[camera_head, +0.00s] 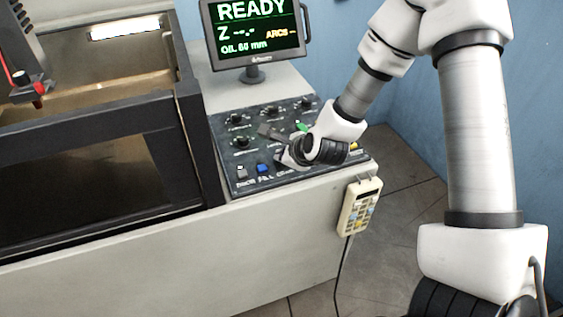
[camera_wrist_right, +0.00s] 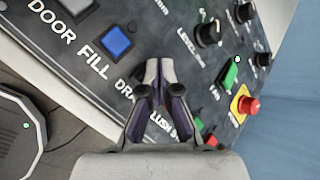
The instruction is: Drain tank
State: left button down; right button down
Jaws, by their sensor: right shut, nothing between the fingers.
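My right gripper (camera_head: 281,159) is over the front edge of the dark control panel (camera_head: 222,130). In the wrist view, the right gripper (camera_wrist_right: 160,76) has its fingers together and empty, over the partly covered DRAIN label (camera_wrist_right: 128,86). The DRAIN button itself is hidden behind the fingers; I cannot tell whether they touch it. The blue FILL button (camera_head: 262,168) is just left of the gripper and also shows in the wrist view (camera_wrist_right: 117,41). The tank (camera_head: 80,190) is at the left, behind a dark-framed window. My left gripper is out of view.
The monitor (camera_head: 255,30) reads READY, with an oil level in the sixties of mm. A red stop knob (camera_wrist_right: 250,105) and a green switch (camera_wrist_right: 231,73) lie right of the fingers. A corded pendant (camera_head: 359,205) hangs on the cabinet's front right corner.

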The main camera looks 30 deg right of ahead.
jog(key=shift+f+b, duration=0.35)
jog(key=shift+b, duration=0.05)
dwell(0.5)
jog(key=shift+r+p, duration=0.6)
jog(key=shift+r, duration=0.25)
notch_tip(320, 180, up, 5)
jog(key=p, duration=0.3)
jog(key=shift+p, duration=0.4)
